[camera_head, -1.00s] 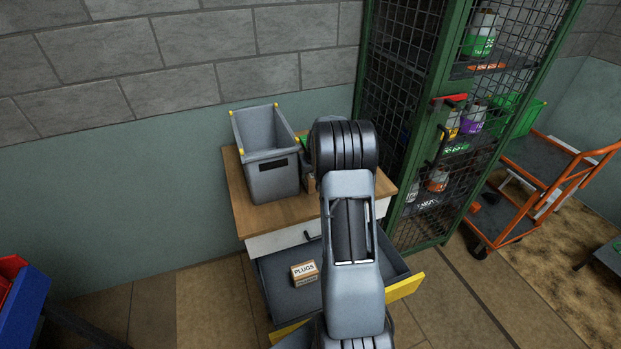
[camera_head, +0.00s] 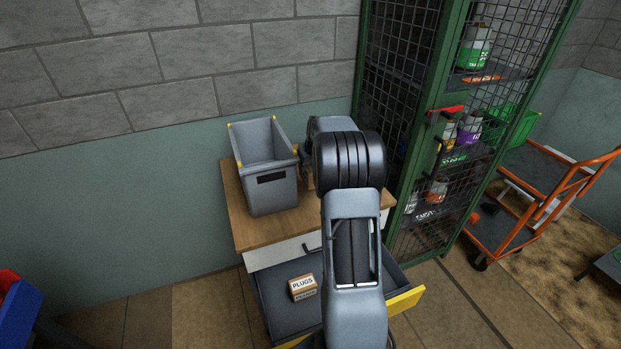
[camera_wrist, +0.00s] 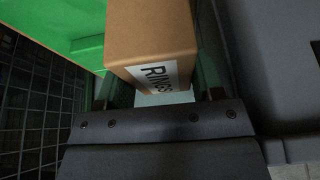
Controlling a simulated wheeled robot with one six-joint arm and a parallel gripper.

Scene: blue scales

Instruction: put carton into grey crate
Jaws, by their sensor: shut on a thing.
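The grey crate (camera_head: 270,192) stands upright and open-topped on the wooden top of a drawer cabinet. A brown carton with a white label reading RINGS (camera_wrist: 150,40) fills the upper middle of the wrist view. My gripper (camera_wrist: 162,94) is shut on this carton, with a finger on each side of it. A grey surface, probably the crate's wall (camera_wrist: 270,60), is close on the right in that view. In the head view my arm hides the gripper and most of the area right of the crate. Another carton, labelled PLUGS (camera_head: 303,287), lies in the open drawer.
The drawer (camera_head: 275,296) with a yellow front stands open below the wooden top (camera_head: 240,222). A green mesh cabinet (camera_head: 408,110) is close on the right. A green object (camera_wrist: 60,25) is beside the held carton. An orange trolley (camera_head: 530,205) stands farther right.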

